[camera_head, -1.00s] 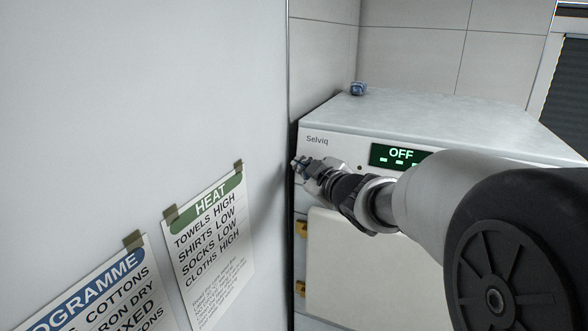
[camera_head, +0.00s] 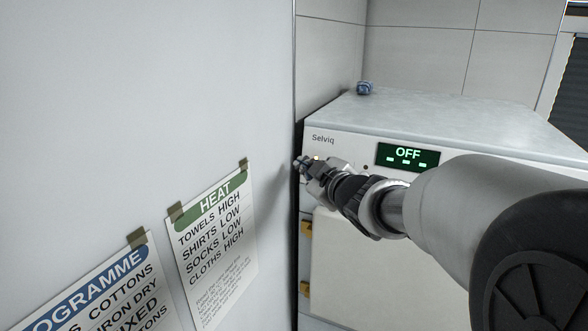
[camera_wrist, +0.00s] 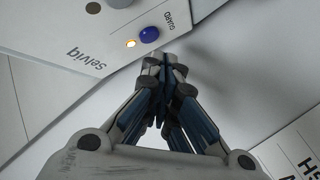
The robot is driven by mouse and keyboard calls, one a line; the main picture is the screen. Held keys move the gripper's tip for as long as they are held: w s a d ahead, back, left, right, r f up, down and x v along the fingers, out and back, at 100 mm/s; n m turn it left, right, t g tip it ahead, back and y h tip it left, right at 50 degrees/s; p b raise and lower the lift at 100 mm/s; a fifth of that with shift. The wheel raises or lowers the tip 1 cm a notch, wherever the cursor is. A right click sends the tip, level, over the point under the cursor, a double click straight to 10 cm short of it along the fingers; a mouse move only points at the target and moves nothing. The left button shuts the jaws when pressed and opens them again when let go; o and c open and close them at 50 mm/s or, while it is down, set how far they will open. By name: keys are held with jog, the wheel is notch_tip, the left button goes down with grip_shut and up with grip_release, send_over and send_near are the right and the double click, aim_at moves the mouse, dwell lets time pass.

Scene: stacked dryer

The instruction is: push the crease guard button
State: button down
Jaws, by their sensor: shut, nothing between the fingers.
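The dryer's white front panel (camera_wrist: 60,25) shows upside down in the wrist view. A round blue button (camera_wrist: 149,34) sits on it beside a small label that seems to read "GUARD". My gripper (camera_wrist: 166,60) is shut and empty. Its fingertips are close to the button, just below it in the wrist picture, and the button's face is uncovered there. In the head view my gripper (camera_head: 303,163) is at the panel's left end and hides the button.
A green display (camera_head: 408,156) reads "OFF" above dashes. A large pale wall panel (camera_head: 150,90) stands close on the left, with a HEAT sheet (camera_head: 215,250) and a PROGRAMME sheet (camera_head: 100,290) taped on. A small blue object (camera_head: 364,88) lies on the dryer top (camera_head: 450,115).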

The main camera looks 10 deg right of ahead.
jog(key=s+a, duration=0.1)
jog(key=s, duration=0.1)
jog(key=s+a+r+b, duration=0.1)
jog(key=s+a, duration=0.1)
jog(key=shift+s, duration=0.15)
jog(key=shift+f, duration=0.1)
